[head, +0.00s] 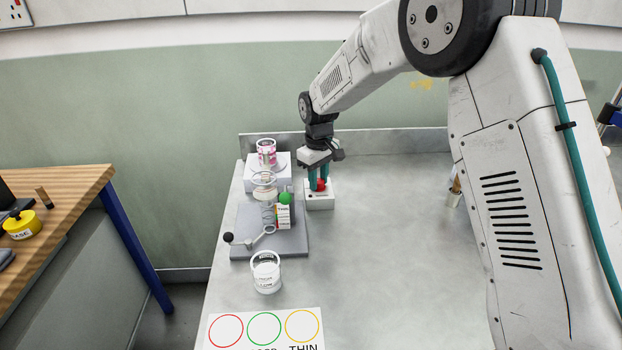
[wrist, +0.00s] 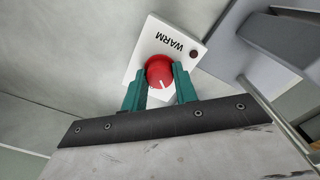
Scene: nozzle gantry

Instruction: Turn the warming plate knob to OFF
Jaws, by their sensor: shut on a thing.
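The warming plate knob (wrist: 160,71) is red with a white pointer line, on a small white box (wrist: 140,80) marked WARM. A small dark red lamp (wrist: 194,53) sits beside the lettering. My gripper (wrist: 161,86) has green fingers, one on each side of the knob, and is shut on it. In the head view my gripper (head: 318,178) points down onto the white box (head: 320,200), and the knob (head: 321,185) shows between the fingers. No OFF mark is readable in either view.
Left of the box stands a grey gantry base (head: 252,245) with a lever, a green ball (head: 285,198) and glass ware. A glass beaker (head: 266,275) stands in front, before a card with coloured rings (head: 264,328).

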